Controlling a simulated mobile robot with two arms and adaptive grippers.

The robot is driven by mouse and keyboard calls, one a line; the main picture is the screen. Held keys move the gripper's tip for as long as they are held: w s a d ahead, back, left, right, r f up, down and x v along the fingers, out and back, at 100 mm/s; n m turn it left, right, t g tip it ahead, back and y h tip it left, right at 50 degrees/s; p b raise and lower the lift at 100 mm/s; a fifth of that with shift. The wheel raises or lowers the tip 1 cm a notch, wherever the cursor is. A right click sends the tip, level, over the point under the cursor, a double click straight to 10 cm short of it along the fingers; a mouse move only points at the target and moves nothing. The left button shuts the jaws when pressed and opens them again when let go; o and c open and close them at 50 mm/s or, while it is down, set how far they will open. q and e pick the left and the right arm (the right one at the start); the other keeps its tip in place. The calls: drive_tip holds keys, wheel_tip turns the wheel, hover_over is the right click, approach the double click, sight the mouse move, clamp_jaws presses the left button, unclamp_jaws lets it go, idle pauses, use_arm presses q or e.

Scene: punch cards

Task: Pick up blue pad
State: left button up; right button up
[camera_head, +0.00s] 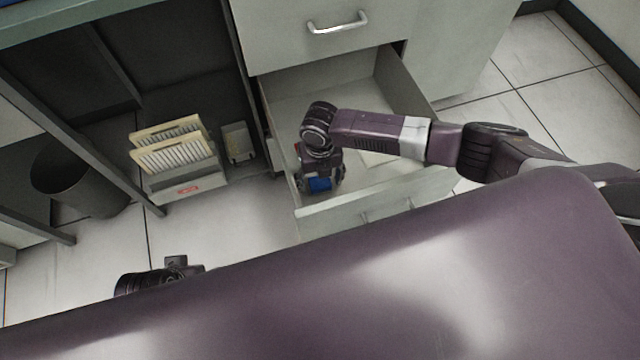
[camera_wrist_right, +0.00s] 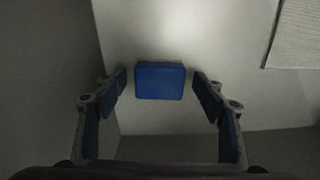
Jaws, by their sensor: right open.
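The blue pad (camera_wrist_right: 160,81) is a small rounded blue block on the pale drawer floor in the right wrist view. My right gripper (camera_wrist_right: 160,78) is open. Its two fingers stand apart, one on each side of the pad, with a gap on both sides; the pad appears just beyond or level with the tips. In the head view my right gripper (camera_head: 320,182) reaches down into the open drawer (camera_head: 352,213). A blue patch shows there, but I cannot tell if it is the pad or the gripper's finger lining. My left gripper's fingers are hidden.
The drawer walls surround the right gripper, and a closed drawer with a metal handle (camera_head: 338,23) is above. A pale ribbed sheet (camera_wrist_right: 297,35) lies in the drawer. Racks of cards (camera_head: 172,145) and a dark bin (camera_head: 80,178) stand at the left.

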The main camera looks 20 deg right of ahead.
drive_tip(key=shift+f, duration=0.1)
drive_tip(key=c, duration=1.2)
drive_tip(key=shift+c, duration=0.2)
